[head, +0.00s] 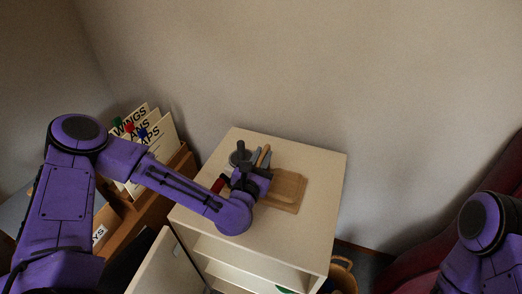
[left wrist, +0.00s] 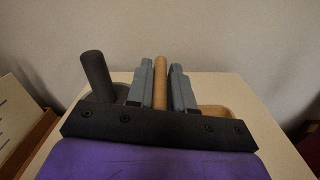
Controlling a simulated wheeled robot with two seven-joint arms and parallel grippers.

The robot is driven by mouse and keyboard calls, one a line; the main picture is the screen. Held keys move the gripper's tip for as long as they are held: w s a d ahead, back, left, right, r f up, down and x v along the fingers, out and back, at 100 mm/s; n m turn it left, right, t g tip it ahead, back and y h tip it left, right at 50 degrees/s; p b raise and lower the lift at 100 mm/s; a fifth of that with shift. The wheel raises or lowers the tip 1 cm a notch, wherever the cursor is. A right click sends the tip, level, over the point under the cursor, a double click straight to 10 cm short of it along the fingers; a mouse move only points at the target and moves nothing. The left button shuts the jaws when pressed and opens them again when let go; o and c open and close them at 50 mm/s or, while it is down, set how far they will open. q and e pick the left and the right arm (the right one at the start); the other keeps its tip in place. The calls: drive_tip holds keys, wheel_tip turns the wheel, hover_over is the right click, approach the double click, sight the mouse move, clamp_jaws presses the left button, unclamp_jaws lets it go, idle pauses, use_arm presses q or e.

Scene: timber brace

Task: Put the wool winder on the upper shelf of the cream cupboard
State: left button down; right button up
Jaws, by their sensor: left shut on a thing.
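The cream cupboard (head: 318,172) stands in the middle of the head view, its front open towards me. Its upper shelf space (head: 245,252) shows under the top; part of the inside is hidden. The wool winder (head: 288,190) is at the cupboard's top, with a flat wooden base, a wooden rod and what looks like a dark grey post and disc (left wrist: 95,75). My left gripper (head: 262,158) is above the top, shut on the wooden rod (left wrist: 160,80), which stands between its grey fingers. I cannot tell whether the base touches the top. My right gripper is out of view.
The cupboard door (head: 158,262) hangs open at the front left. A wooden unit with upright lettered folders (head: 150,135) stands left of the cupboard. A wicker basket (head: 343,275) is at the right on the floor. A dark red seat (head: 420,250) stands further right.

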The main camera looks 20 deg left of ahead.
use_arm(q)
drive_tip(key=c, duration=1)
unclamp_jaws()
drive_tip(key=shift+s, duration=0.1)
